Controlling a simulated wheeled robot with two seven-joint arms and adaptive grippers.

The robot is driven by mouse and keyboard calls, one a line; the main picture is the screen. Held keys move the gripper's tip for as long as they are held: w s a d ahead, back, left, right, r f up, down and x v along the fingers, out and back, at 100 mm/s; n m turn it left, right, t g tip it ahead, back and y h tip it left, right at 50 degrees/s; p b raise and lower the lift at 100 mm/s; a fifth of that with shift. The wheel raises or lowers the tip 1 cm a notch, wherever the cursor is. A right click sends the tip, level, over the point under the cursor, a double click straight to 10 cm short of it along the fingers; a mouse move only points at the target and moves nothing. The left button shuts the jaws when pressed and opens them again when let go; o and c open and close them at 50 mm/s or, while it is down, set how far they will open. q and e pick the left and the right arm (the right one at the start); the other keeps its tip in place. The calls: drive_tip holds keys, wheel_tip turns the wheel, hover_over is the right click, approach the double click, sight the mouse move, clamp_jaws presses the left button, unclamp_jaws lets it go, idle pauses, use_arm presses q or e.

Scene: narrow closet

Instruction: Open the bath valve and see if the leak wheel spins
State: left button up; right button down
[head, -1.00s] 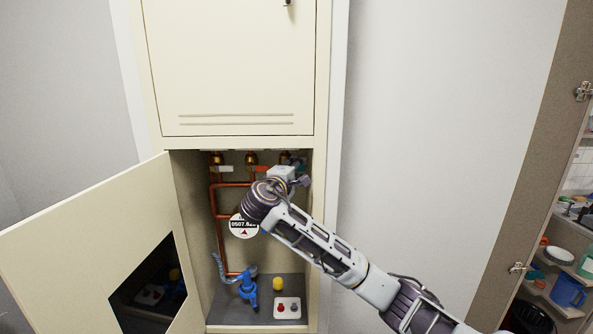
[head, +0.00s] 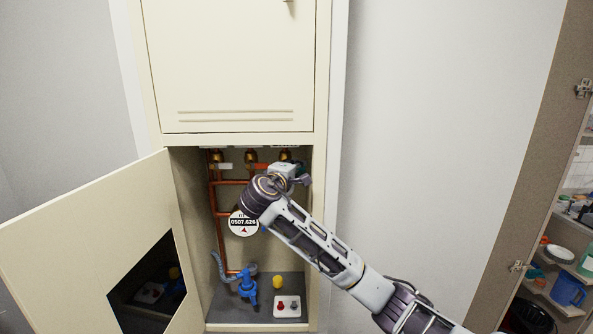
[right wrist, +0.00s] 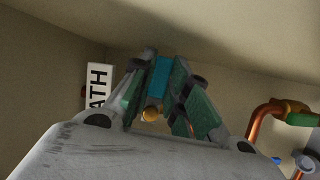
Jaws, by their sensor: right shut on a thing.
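The bath valve's teal handle (right wrist: 160,76) sits between the fingers of my right gripper (right wrist: 157,85), which is shut on it. A partly hidden label reading "ATH" (right wrist: 98,87) is beside it in the right wrist view. In the head view my right gripper (head: 290,170) is at the rightmost of three valves (head: 285,155), hiding most of its handle. The round white meter (head: 243,224) reads about 0507.626 and has a small dark red triangle, the leak wheel (head: 243,231). Whether it spins cannot be told. My left gripper is out of view.
The cabinet door (head: 90,240) stands open to the left. Copper pipes (head: 213,205) run inside. A blue pump-like fitting (head: 247,287), a yellow thing (head: 277,282) and a white box with two knobs (head: 287,306) are on the cabinet floor. My right forearm crosses the opening's right side.

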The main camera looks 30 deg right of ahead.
drive_tip(key=a+f+m+y, duration=0.1)
drive_tip(key=m+y, duration=0.1)
drive_tip(key=m, duration=0.2)
drive_tip(key=w+a+f+m+y+b, duration=0.1)
drive_tip(key=m+y, duration=0.1)
drive_tip(key=m, duration=0.2)
drive_tip(key=a+f+m+t+y+b, duration=0.1)
drive_tip(key=m+y, duration=0.1)
drive_tip(key=m, duration=0.2)
drive_tip(key=shift+w+f+y, duration=0.1)
drive_tip(key=shift+w+y, duration=0.3)
idle(0.3)
idle(0.5)
drive_tip(key=c, duration=1.4)
unclamp_jaws()
